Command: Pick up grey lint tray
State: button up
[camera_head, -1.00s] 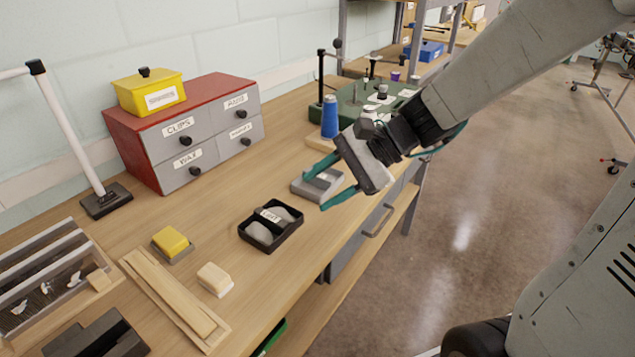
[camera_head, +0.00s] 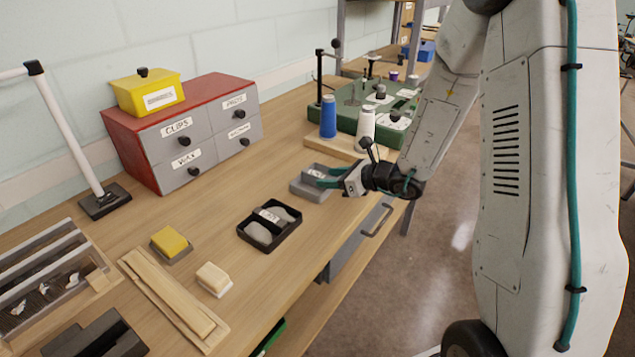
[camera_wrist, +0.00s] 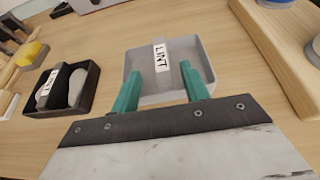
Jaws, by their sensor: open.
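The grey lint tray (camera_head: 302,187) lies on the wooden bench near its front edge. In the wrist view the tray (camera_wrist: 207,52) is just ahead of my fingers, with a white LINT label (camera_wrist: 160,56) on its raised middle strip. My gripper (camera_head: 328,178) is open, its two teal fingers low at the tray's right side. In the wrist view the fingertips of my gripper (camera_wrist: 160,74) overlap the tray's near part, either side of the label's line. I cannot tell whether they touch it. The tray looks empty.
A black tray (camera_head: 244,233) with grey lumps, also labelled, sits left of the grey tray. A wooden base (camera_head: 338,146) with blue (camera_head: 328,117) and white (camera_head: 366,125) spools stands behind. A red-framed drawer cabinet (camera_head: 128,150) is at the back left. Bare bench lies between.

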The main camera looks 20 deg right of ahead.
aim_at(323, 176)
jog(key=x, duration=0.4)
jog(key=shift+w+d, duration=0.1)
jog(key=shift+d, duration=0.1)
grip_shut()
jog(key=shift+r, duration=0.1)
